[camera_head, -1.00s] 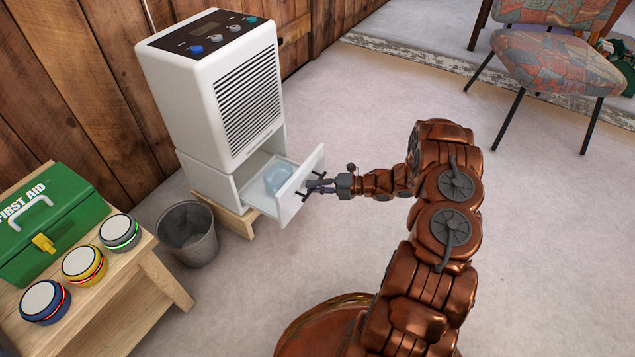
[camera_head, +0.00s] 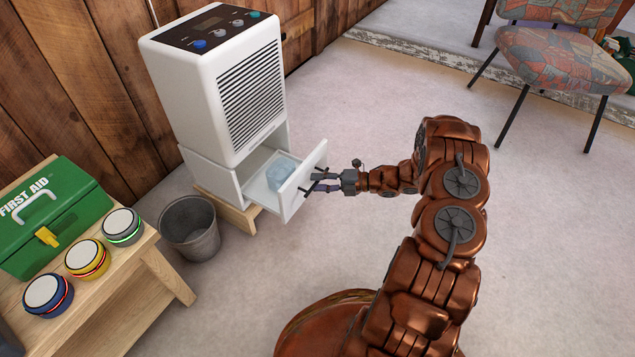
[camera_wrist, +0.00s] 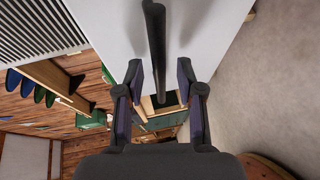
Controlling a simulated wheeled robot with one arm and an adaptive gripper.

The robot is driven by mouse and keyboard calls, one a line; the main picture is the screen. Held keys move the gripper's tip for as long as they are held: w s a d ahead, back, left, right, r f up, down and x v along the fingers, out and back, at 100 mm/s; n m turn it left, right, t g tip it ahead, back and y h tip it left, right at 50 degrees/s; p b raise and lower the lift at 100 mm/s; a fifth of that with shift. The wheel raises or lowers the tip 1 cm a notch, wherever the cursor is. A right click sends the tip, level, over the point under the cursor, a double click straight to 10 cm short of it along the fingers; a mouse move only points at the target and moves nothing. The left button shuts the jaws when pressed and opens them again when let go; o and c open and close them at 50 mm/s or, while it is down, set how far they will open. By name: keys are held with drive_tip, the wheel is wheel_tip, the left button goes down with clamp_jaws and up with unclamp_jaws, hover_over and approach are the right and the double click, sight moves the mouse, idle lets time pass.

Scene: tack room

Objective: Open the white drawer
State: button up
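The white drawer (camera_head: 304,183) stands pulled out from the base of a white appliance (camera_head: 215,90), and a clear light-blue object (camera_head: 281,173) lies inside it. A dark bar handle (camera_head: 311,189) is on its front. My gripper (camera_head: 322,182) is at that handle. In the wrist view, the handle (camera_wrist: 156,45) runs between the two spread fingers of my gripper (camera_wrist: 160,82), with gaps showing on both sides. The gripper is open and does not look clamped on the bar. The drawer front (camera_wrist: 210,25) fills the top of that view.
A grey bin (camera_head: 190,232) stands beside the appliance, left of the drawer. A wooden bench (camera_head: 110,315) holds a green first-aid box (camera_head: 60,220) and several round buttons (camera_head: 88,257). A patterned chair (camera_head: 565,60) stands at the back right. The floor right of the drawer is clear.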

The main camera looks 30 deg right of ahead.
drive_tip(key=v, duration=1.1)
drive_tip(key=w+d+r+m+h+p, duration=0.3)
drive_tip(key=w+r+h+p, duration=0.15)
drive_tip(key=r, duration=0.35)
drive_tip(key=w+d+r+m+t+h+p, duration=0.1)
drive_tip(key=w+d+r+m+h+p, duration=0.15)
drive_tip(key=w+r, duration=0.4)
drive_tip(key=w+d+r+m+h+p, duration=0.2)
drive_tip(key=w+d+r+h+p, duration=0.2)
drive_tip(key=r, duration=0.5)
drive_tip(key=s+r+m+g+h+p, duration=0.3)
drive_tip(key=r+m+h+p, duration=0.5)
drive_tip(key=r, duration=1.4)
drive_tip(key=s+a+r+m+g+p, duration=0.3)
drive_tip(key=s+a+r+m+p, duration=0.55)
drive_tip(key=s+r, duration=0.5)
drive_tip(key=s+a+r+m+g+y+p, duration=0.2)
drive_tip(key=s+a+p, duration=0.3)
drive_tip(key=s+a, duration=0.7)
drive_tip(key=s+a+r+m+g+y+p, duration=0.2)
drive_tip(key=s+a+r+g+y+p, duration=0.2)
drive_tip(key=s+a, duration=0.9)
drive_tip(key=s+r+p, duration=0.1)
drive_tip(key=s+p, duration=0.1)
drive_tip(key=s, duration=0.4)
drive_tip(key=shift+r, duration=0.15)
